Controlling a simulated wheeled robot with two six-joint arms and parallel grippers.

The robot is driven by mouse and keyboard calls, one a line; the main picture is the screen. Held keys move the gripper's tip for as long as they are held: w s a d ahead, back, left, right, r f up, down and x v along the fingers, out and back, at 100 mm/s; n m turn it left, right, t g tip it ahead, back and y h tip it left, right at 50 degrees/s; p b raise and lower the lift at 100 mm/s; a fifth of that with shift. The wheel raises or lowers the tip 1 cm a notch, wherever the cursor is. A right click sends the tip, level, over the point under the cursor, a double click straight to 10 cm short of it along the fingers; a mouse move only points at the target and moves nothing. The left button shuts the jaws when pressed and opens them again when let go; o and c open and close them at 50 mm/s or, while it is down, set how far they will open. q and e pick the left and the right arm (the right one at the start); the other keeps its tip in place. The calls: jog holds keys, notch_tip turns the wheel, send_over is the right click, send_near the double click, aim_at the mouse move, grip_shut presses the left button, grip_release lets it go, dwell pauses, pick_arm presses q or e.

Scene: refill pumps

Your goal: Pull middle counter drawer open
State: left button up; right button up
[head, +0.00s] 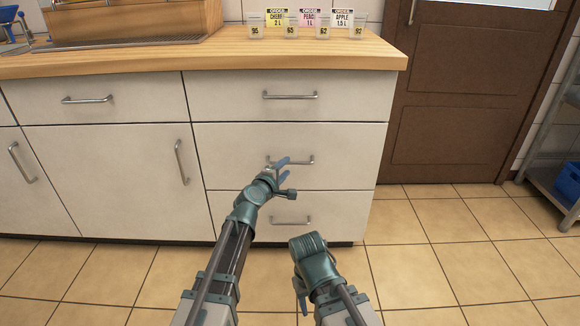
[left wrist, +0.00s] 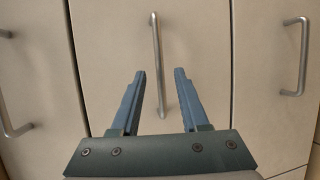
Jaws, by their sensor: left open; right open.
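The middle counter drawer (head: 345,150) is a white front, closed flush between the drawers above and below. Its silver bar handle (head: 305,161) is partly covered by my left gripper (head: 287,168) in the head view. My left gripper is open in front of this handle. In the left wrist view, the handle (left wrist: 156,50) runs between the two parted fingers (left wrist: 160,72); I cannot tell whether they touch it. My right gripper (head: 301,296) is low in front of the cabinet, pointing down, mostly hidden by its own wrist, and away from the drawer.
The top drawer (head: 230,95) and bottom drawer (head: 345,215) have similar handles and are closed. Cups with order cards (head: 300,30) stand on the wooden countertop (head: 150,62). A brown door (head: 460,110) and blue bin (head: 570,183) are at right. Tiled floor (head: 450,260) is clear.

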aim_at(290, 163)
pick_arm(q)
jog(key=shift+x, duration=2.3)
grip_shut()
